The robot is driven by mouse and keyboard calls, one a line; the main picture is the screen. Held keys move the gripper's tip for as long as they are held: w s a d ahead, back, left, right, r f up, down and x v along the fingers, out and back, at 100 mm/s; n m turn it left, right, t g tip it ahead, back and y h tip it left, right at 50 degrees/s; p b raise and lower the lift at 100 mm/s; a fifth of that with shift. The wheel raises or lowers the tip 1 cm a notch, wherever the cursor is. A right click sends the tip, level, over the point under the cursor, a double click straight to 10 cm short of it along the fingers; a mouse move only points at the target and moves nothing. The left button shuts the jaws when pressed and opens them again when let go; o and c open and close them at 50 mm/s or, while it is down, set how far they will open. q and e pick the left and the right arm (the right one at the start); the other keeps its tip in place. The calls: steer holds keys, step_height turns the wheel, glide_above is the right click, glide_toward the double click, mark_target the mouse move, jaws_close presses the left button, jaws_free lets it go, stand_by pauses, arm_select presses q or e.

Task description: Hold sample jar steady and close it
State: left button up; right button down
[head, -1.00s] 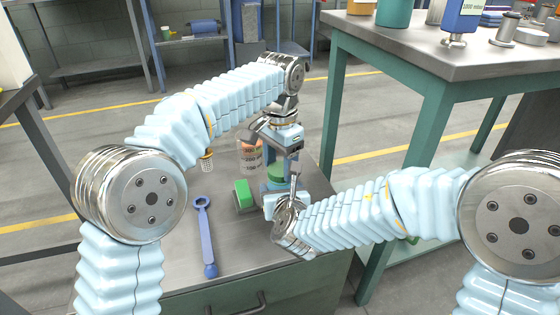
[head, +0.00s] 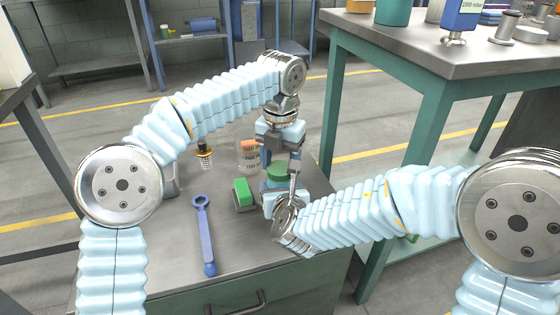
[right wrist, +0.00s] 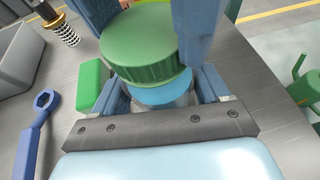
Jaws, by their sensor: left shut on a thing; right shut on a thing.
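The sample jar, a clear body with blue showing (right wrist: 166,94), stands upright at the right of the steel bench. A ribbed green lid (right wrist: 140,45) sits at its top, slightly tilted in the right wrist view; whether it is seated is not clear. The lid also shows in the head view (head: 279,170). My left gripper (head: 279,164) comes from above, its blue fingers shut on the lid's sides. My right gripper (head: 281,191) is low at the front of the jar, shut on the jar body. The jar is largely hidden in the head view.
A blue ring spanner (head: 204,235) lies front left. A spring-like part (head: 204,155) and a grey box (head: 171,182) are further left.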

arm_select(q)
steer(key=shift+m, duration=0.8)
steer(key=o, duration=1)
steer(key=shift+r, duration=2.25)
steer(key=shift+n, duration=0.3)
